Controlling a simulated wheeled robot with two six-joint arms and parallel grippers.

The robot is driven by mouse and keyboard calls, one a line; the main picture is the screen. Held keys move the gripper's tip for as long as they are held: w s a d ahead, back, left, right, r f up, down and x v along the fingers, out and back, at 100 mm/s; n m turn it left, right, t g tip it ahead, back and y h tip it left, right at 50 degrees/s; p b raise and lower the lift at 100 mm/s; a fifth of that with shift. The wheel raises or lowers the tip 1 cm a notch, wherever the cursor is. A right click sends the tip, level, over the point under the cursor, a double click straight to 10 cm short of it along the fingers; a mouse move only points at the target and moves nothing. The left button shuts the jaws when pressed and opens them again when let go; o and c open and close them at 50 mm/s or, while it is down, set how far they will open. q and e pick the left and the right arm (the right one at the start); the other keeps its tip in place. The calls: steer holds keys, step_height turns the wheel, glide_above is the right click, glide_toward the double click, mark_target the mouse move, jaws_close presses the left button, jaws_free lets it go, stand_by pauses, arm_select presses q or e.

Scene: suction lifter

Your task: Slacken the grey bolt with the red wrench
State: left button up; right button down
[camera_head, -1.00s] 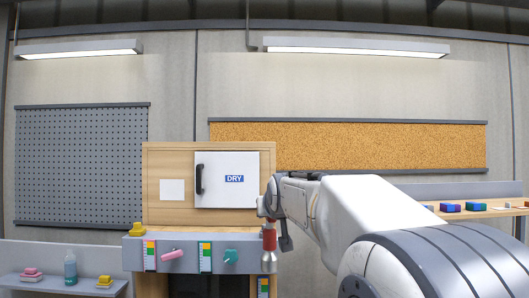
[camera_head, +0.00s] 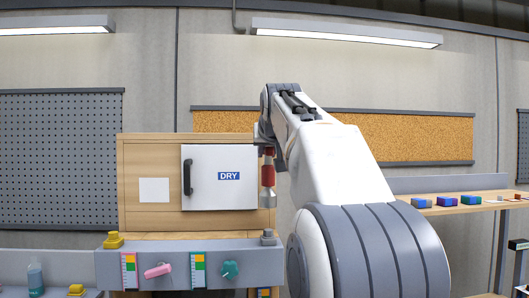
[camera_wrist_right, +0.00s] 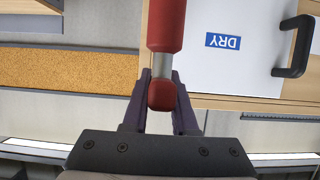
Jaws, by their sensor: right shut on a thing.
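The red wrench (camera_head: 268,172) hangs upright below my right gripper (camera_head: 264,140), with its grey socket end pointing down. The grey bolt (camera_head: 268,238) stands on the right end of the grey panel's top. The socket end is above the bolt and apart from it, with a clear gap. My left gripper is in no view.
The grey panel (camera_head: 215,252) carries a pink knob (camera_head: 157,270), a green knob (camera_head: 229,269) and a yellow button (camera_head: 113,240). Behind it is a wooden board with a white DRY door (camera_head: 213,192). A shelf with colored blocks (camera_head: 446,201) is at the right.

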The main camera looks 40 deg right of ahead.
mark_target(269, 173)
steer(key=shift+s, duration=0.1)
steer(key=shift+s+a, duration=0.1)
steer(key=shift+f+b, duration=0.35)
steer(key=shift+b, duration=0.1)
step_height(269, 173, down, 4)
steer(key=b, duration=0.3)
stand_by(0.5)
steer(key=shift+f, duration=0.75)
stand_by(0.3)
